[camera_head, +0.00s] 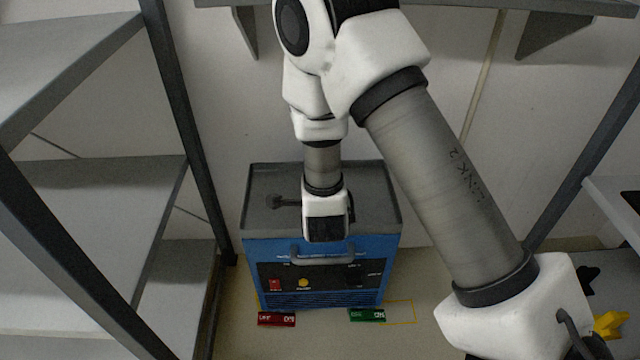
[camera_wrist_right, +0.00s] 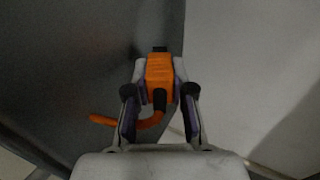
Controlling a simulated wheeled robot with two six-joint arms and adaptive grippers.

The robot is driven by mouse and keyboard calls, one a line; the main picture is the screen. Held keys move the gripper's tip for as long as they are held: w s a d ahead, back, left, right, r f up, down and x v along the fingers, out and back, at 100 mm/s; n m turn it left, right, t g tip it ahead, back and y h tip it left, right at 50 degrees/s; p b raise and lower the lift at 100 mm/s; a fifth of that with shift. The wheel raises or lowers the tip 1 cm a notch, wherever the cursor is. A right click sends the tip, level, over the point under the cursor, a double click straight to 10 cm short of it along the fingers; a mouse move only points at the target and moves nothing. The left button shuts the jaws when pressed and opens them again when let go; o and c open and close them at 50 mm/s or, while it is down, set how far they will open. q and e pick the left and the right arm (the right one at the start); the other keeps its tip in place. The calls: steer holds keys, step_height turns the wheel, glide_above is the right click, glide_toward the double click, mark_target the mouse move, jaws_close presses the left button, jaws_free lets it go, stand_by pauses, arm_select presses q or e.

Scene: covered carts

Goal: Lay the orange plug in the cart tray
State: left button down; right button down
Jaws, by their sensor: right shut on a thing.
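The orange plug (camera_wrist_right: 160,75) is held between the two fingers of my right gripper (camera_wrist_right: 160,88) in the right wrist view. Its dark tip points away from the wrist, and a short orange cable curls to the left. In the head view, my right arm reaches over the blue cart, and its white wrist covers part of the grey cart tray (camera_head: 370,200). I cannot tell whether the plug touches the tray. My left gripper is not in view.
The blue cart front (camera_head: 392,255) has a grey handle and a control panel. A red tag (camera_head: 277,319) and a green tag (camera_head: 367,314) lie on the floor before it. Grey shelves (camera_head: 120,200) stand at left. A yellow object (camera_head: 609,324) is at lower right.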

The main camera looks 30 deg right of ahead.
steer(key=shift+f, duration=0.4)
steer(key=shift+f+b, duration=0.35)
steer(key=c, duration=0.9)
jaws_free()
steer(key=v, duration=0.7)
steer(key=shift+s+a+r, duration=0.1)
steer(key=shift+a, duration=0.05)
